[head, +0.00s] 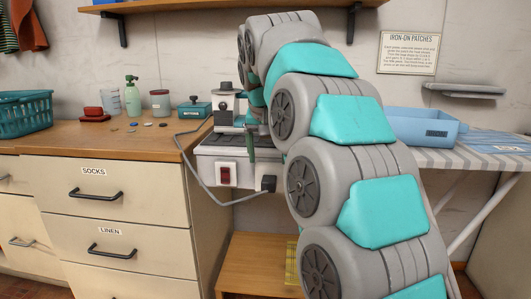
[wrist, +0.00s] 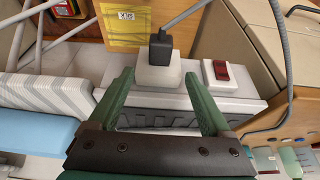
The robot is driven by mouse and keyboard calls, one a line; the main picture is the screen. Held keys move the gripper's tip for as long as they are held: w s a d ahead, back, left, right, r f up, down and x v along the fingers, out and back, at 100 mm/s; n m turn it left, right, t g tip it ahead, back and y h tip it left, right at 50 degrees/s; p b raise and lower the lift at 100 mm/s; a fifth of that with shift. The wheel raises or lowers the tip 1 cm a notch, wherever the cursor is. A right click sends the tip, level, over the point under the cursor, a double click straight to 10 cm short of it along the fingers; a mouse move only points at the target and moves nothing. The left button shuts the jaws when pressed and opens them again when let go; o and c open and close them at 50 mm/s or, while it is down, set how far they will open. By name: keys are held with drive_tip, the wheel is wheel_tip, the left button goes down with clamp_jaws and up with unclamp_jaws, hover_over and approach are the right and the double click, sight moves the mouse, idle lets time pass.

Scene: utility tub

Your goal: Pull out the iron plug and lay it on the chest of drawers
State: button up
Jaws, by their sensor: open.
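The iron plug (head: 268,184) is black and sits in the front of a white socket box. In the wrist view the plug (wrist: 161,48) stands in a pale square socket (wrist: 158,78), with a grey cord running from it. My gripper (wrist: 158,75) is open, its green fingers either side of the socket in the picture; I cannot tell whether they touch anything. In the head view one green finger (head: 251,140) shows above the box, and my arm hides the rest. The chest of drawers (head: 60,140) has a wooden top, at the left.
A red switch (head: 224,174) is beside the plug. The chest top holds a teal basket (head: 25,112), bottles, a teal box (head: 194,110) and small loose pieces; its front left part is clear. A blue bin (head: 420,127) stands on the striped ironing board (head: 480,155) at right.

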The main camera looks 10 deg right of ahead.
sight(269, 177)
drive_tip(key=shift+x, duration=3.8)
drive_tip(key=shift+s, duration=0.1)
clamp_jaws()
